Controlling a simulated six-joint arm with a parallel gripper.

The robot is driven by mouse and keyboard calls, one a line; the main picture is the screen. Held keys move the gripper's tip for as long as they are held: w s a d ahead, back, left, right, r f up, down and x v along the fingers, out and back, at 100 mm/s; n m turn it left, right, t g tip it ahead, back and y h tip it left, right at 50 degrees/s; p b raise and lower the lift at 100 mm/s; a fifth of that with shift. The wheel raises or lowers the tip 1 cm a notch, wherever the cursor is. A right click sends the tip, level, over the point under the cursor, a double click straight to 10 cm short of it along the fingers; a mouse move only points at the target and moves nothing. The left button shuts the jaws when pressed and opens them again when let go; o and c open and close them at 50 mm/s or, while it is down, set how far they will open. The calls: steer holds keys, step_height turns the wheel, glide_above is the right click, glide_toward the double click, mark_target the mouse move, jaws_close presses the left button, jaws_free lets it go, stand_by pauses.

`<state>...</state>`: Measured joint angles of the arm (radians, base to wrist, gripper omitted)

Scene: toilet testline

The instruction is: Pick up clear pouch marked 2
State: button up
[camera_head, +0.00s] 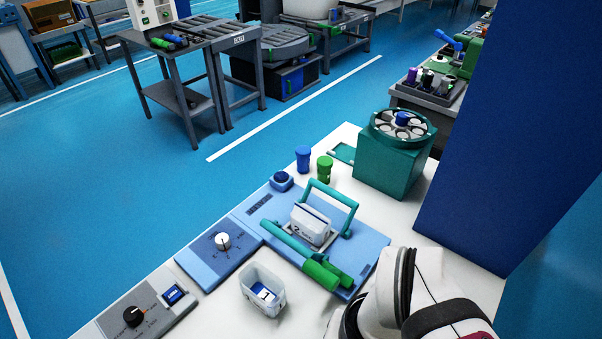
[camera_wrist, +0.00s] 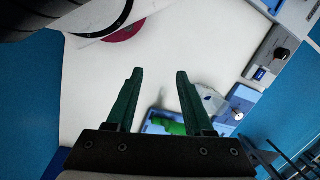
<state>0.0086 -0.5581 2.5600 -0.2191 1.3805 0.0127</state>
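A pale pouch (camera_head: 311,226) with a dark "2" on its face stands upright in a holder on the light-blue fixture (camera_head: 246,221). A teal handle frame (camera_head: 334,193) arches beside and behind it. Green-ended levers (camera_head: 318,272) lie in front of it. My gripper (camera_wrist: 158,74) is open and empty in the wrist view, its two dark green fingers apart above the white tabletop. The fixture shows partly at the lower edge of the wrist view (camera_wrist: 158,117); I cannot make out the pouch there. In the head view my white arm shows at lower right, but the fingers do not.
A clear-walled bin (camera_head: 263,290) with small blue and white items stands in front of the fixture. A grey knob box (camera_head: 146,313) is at front left. Blue (camera_head: 303,158) and green (camera_head: 324,168) bottles and a teal carousel (camera_head: 396,155) stand behind. A dark-blue panel (camera_head: 520,130) blocks the right.

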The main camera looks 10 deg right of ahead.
steer(key=o, duration=0.7)
steer(key=w+d+f+n+t+h, duration=0.2)
steer(key=w+d+n+t, duration=0.15)
steer(key=w+d, duration=0.85)
steer(key=w+d+f+n+t+h, duration=0.25)
steer(key=w+d+t, duration=0.35)
steer(key=w, duration=0.9)
steer(key=n+y, duration=0.8)
steer(key=y, duration=0.4)
glide_toward(317, 221)
steer(key=shift+n, duration=0.3)
steer(key=x, duration=1.2)
steer(key=shift+a, duration=0.1)
